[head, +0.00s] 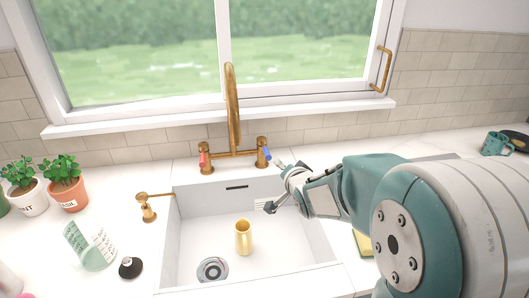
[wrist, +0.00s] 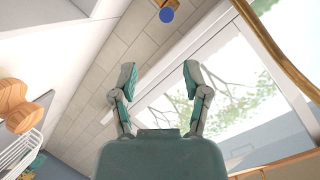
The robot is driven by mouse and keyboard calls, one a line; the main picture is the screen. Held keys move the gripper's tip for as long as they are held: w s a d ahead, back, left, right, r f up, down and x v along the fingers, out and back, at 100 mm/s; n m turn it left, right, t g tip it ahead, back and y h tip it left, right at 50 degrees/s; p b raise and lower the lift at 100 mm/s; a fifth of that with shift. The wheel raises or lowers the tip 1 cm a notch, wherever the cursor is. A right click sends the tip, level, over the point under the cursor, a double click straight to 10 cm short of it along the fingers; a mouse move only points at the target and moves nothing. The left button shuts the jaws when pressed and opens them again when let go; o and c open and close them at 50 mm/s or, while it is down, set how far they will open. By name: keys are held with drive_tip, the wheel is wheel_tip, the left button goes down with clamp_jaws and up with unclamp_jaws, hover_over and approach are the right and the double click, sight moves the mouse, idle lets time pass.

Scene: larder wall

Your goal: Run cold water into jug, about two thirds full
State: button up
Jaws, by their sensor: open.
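The brass tap (head: 233,110) rises behind the sink, with a red-marked handle (head: 202,158) on the left and a blue-marked handle (head: 263,155) on the right. My gripper (head: 275,187) is open and empty, just in front of and below the blue-marked handle, apart from it. In the wrist view, a round blue end of that handle (wrist: 166,15) shows beyond the open fingers (wrist: 159,72).
A drain (head: 212,269) lies left of the jug. A brass soap pump (head: 147,208), a black-based item (head: 130,268) and potted herbs (head: 64,187) stand on the left counter. A yellow sponge (head: 363,243) is partly hidden by my arm. A teal mug (head: 496,144) stands far right.

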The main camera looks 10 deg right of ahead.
sight(267, 154)
drive_tip(key=shift+m+t+y, duration=0.6)
drive_tip(key=shift+y, duration=0.1)
drive_tip(key=x, duration=0.4)
drive_tip(key=f+x, duration=0.1)
drive_tip(key=x, duration=0.9)
drive_tip(key=shift+a+f, duration=0.1)
drive_tip(key=shift+f, duration=0.1)
clamp_jaws()
